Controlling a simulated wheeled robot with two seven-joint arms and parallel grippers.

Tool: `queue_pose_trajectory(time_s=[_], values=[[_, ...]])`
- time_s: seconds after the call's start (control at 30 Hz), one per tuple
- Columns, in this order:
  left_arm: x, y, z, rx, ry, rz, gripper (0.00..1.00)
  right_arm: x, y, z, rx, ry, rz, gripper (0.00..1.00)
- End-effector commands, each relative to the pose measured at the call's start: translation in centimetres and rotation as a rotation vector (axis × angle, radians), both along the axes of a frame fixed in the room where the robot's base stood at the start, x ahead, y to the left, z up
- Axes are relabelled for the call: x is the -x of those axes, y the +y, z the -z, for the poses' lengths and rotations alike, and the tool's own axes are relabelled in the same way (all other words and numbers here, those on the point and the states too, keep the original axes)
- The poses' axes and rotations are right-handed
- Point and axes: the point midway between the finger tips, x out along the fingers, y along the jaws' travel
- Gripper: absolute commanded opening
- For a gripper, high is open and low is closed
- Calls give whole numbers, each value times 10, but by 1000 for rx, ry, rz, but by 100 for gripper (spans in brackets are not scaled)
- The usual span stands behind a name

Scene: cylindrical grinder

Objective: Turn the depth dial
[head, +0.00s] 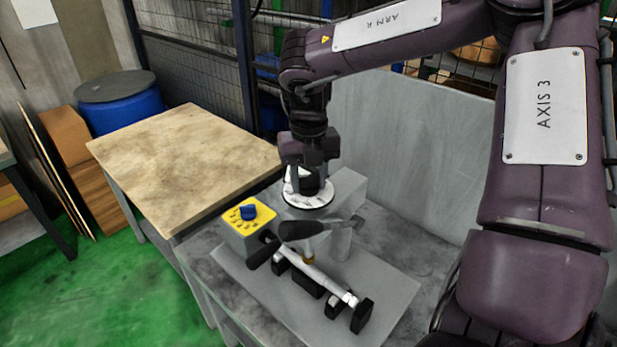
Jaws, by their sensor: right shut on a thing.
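The depth dial (297,200) appears as a white graduated disc with a dark centre, on top of the grinder's grey housing (349,187). My right gripper (309,178) points straight down over the disc and is shut on the dark centre of the dial. The fingers and the wrist hide most of that centre and the disc's back part. The marks on the disc are too small to read. My left gripper is out of view.
A yellow panel with a blue knob (248,212) sits left of the dial. In front are a dark-handled lever (318,227) and a shiny shaft (318,277) on black supports. A bare wooden table (180,160) stands at the left, a grey panel (415,150) behind.

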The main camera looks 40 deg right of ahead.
Motion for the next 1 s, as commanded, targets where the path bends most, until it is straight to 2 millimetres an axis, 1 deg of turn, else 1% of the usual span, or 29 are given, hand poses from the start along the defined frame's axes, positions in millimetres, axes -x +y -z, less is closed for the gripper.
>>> queue_pose_trajectory(time_s=[0.67,1.0], values=[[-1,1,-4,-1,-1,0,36,-1,-1,-2,4,-3,-642,17],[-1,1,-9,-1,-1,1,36,-1,-1,-3,3,-4,-959,17]])
